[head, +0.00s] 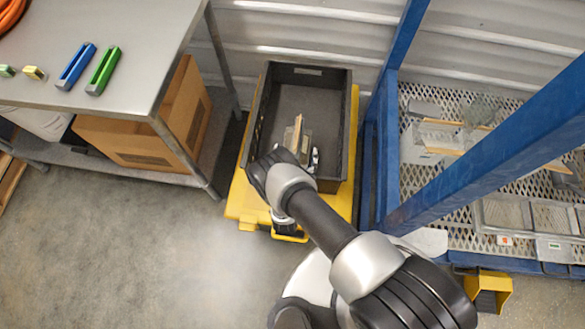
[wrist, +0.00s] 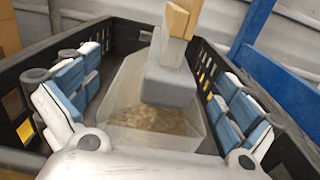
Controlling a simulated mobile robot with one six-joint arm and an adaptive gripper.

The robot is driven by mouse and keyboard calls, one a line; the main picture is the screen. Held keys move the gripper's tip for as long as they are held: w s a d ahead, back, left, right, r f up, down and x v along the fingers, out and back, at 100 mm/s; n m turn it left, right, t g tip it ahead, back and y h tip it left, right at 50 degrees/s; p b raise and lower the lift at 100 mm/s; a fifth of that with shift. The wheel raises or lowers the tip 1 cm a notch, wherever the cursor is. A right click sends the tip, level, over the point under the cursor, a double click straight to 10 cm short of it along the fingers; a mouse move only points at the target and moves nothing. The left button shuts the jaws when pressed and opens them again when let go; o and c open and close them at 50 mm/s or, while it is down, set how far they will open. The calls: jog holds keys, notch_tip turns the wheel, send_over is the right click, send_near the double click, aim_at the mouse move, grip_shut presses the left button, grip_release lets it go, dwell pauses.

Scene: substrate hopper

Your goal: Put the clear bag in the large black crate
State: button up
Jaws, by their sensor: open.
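The large black crate (head: 312,97) sits on a yellow base in the head view. Its dark walls also surround the wrist view (wrist: 128,36). The clear bag (wrist: 155,108), with a tan strip and a grey block at its top, is inside the crate walls. In the head view, the bag (head: 298,133) shows near the crate's front end, partly hidden by my arm. My gripper (head: 305,158) is over the front of the crate. In the wrist view, my gripper (wrist: 157,95) is open, its blue-padded fingers apart on either side of the bag. Whether the bag touches the crate floor is unclear.
A blue frame post (head: 400,45) stands close to the crate's right, beside a mesh shelf (head: 415,185) with several clear bags and trays. A metal table (head: 130,25) with blue and green handles stands left. The back of the crate is empty.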

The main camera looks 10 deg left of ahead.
jog(key=s+p, duration=0.2)
jog(key=s, duration=0.9)
jog(key=shift+d+r, duration=0.25)
jog(key=shift+d, duration=0.2)
jog(key=shift+s, duration=0.15)
